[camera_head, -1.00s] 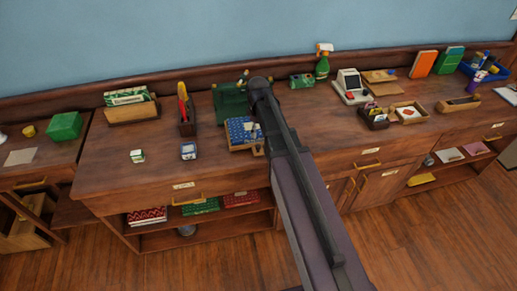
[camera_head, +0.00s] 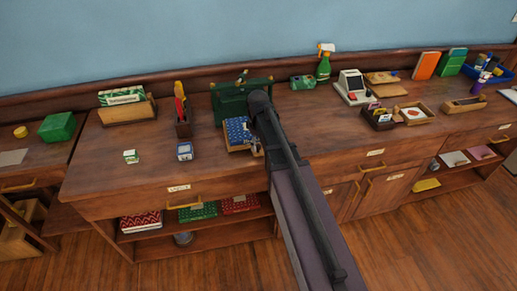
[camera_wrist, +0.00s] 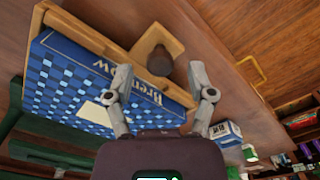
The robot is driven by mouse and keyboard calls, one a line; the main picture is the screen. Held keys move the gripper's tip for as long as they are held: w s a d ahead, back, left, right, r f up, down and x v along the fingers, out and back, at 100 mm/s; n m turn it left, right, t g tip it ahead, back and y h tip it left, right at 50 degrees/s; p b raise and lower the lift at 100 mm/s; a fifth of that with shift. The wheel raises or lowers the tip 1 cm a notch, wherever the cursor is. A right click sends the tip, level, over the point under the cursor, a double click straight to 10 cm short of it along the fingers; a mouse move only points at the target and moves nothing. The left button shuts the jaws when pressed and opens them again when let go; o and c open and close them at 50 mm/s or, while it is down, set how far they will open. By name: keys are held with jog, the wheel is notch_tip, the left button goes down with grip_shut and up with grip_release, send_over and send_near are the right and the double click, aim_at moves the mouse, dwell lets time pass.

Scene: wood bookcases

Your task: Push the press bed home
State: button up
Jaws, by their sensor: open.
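The green press (camera_head: 229,106) stands at the back of the wooden counter. Its wooden bed (camera_head: 240,149) sticks out in front, carrying a blue checked book (camera_head: 236,130). In the wrist view the bed's wooden rim (camera_wrist: 92,36) and the book (camera_wrist: 75,85) fill the left side, with part of the green press (camera_wrist: 45,145) below. A wooden handle piece with a dark knob (camera_wrist: 160,62) juts from the bed's front. My gripper (camera_wrist: 160,75) is open, its fingertips either side of the knob in the picture. Contact cannot be told. My arm hides the bed's right side in the head view.
A pen holder (camera_head: 183,126) and a small blue-white box (camera_head: 185,151) stand left of the press. The box also shows in the wrist view (camera_wrist: 225,133). A spray bottle (camera_head: 324,64) and card reader (camera_head: 352,88) stand to the right. The front-left counter is mostly clear.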

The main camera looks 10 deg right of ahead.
jog(key=shift+f+b, duration=0.3)
jog(key=shift+f, duration=0.2)
grip_shut()
